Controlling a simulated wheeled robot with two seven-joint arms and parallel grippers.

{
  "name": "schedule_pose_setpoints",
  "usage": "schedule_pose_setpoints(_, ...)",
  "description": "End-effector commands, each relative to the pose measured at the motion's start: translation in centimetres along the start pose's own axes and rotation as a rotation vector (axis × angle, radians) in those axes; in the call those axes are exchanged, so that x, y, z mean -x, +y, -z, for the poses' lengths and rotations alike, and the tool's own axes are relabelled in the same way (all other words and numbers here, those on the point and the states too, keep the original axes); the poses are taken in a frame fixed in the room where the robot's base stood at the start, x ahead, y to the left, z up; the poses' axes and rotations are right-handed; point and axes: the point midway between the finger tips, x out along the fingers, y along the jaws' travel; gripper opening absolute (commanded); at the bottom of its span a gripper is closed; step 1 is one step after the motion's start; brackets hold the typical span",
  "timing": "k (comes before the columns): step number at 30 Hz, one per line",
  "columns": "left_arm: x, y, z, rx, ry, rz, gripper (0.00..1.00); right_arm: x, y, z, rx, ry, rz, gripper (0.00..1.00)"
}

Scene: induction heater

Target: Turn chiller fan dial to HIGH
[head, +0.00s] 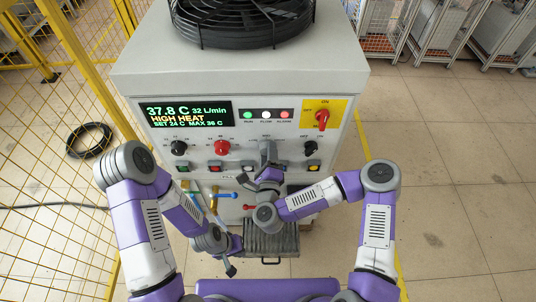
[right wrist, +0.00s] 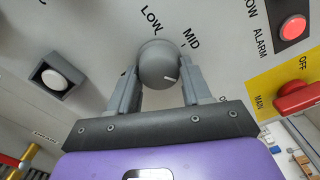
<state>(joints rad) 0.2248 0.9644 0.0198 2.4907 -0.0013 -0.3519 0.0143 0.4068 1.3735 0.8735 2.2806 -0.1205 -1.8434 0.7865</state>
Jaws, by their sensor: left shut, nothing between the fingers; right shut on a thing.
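My right gripper (right wrist: 160,78) is shut on the dial, with one finger on each side. In the head view my right gripper (head: 267,153) covers the dial, between the red knob and the right black knob. My left gripper (head: 230,269) is shut and empty, low in front of the chiller.
The chiller display (head: 186,113) reads 37.8 C and HIGH HEAT. A red knob (head: 221,147), black knobs (head: 179,148) (head: 310,147) and a red rotary switch (head: 322,119) on a yellow plate surround the dial. Hoses and a yellow fence (head: 60,100) are at the left.

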Motion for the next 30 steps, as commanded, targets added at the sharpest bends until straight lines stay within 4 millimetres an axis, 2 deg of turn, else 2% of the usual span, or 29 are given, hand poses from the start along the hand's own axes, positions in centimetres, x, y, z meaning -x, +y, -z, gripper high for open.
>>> schedule_pose_setpoints(9,-0.16,-0.06,0.01,0.000,0.000,0.000,0.00,0.00,0.03,-0.02,-0.077,-0.001,0.000,0.18)
schedule_pose_setpoints(22,-0.16,-0.06,0.01,0.000,0.000,0.000,0.00,0.00,0.02,-0.04,-0.085,-0.001,0.000,0.18)
schedule_pose_setpoints(23,-0.16,-0.06,0.01,0.000,0.000,0.000,0.00,0.00,0.01,-0.04,-0.085,-0.001,0.001,0.53)
schedule_pose_setpoints(27,-0.16,-0.06,0.01,0.000,0.000,0.000,0.00,0.00,0.02,-0.03,-0.084,-0.001,0.000,0.72)
schedule_pose_setpoints(30,-0.16,-0.06,0.01,0.000,0.000,0.000,0.00,0.00,0.03,-0.03,-0.083,-0.001,0.000,0.72)
